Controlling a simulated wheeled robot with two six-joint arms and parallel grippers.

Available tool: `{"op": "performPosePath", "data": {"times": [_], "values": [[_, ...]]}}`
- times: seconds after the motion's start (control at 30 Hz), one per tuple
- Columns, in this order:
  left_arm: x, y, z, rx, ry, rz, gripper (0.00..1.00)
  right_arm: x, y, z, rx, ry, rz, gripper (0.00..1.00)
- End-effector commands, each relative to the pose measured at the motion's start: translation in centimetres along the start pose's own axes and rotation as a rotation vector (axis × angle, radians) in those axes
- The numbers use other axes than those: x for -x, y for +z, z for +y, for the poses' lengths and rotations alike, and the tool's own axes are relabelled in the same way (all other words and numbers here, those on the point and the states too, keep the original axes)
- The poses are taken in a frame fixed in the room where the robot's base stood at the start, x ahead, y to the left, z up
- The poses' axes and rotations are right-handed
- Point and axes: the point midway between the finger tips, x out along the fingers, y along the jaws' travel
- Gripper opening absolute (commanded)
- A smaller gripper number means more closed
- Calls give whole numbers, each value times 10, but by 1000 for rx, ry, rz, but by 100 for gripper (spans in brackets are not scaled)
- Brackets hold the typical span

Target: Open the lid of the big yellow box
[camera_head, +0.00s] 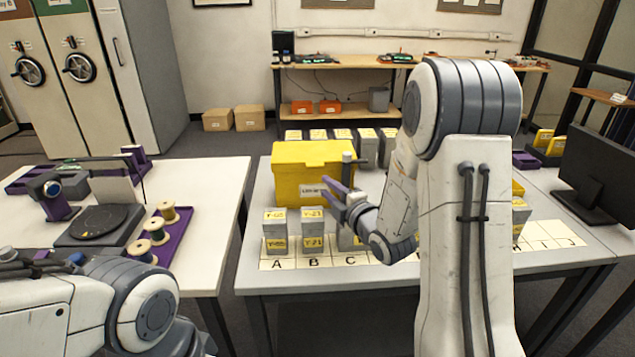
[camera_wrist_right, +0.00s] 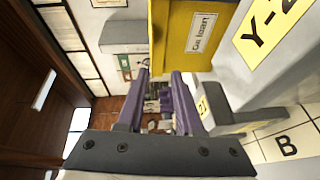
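The big yellow box (camera_head: 312,155) stands on the grey table, behind the front row of small boxes. Its lid looks closed. A white label shows on its front, and the label also shows on the yellow box (camera_wrist_right: 173,28) in the right wrist view. My right gripper (camera_head: 327,187) is in front of the box's front face, near the label. In the right wrist view its purple fingers (camera_wrist_right: 160,73) are apart with nothing held between them. I cannot tell whether a finger touches the box. My left arm enters at lower left, but its gripper is out of view.
Small grey boxes with yellow labels (camera_head: 275,232) stand close in front of the yellow box on a lettered strip (camera_head: 345,262). More small boxes stand behind it. A monitor (camera_head: 600,170) is at right. A white table (camera_head: 200,225) with spools and a turntable stands at left.

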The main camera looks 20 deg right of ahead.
Motion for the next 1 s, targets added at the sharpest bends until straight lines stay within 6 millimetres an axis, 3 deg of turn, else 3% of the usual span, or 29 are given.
{"op": "performPosePath", "data": {"times": [0.1, 0.23, 0.7, 1.0], "values": [[-8, 0, -1, 0, 0, 0, 50, 4, 18, -1, 58, 74, -10, 35], [-7, 0, 0, 0, 0, 0, 50, 0, 22, 3, 82, 103, -10, 35], [7, 0, 0, 0, 0, 0, 50, -80, 22, 13, 81, 103, -9, 35], [9, 0, 1, 0, 0, 0, 50, -98, 22, 13, 79, 102, -10, 35]]}}
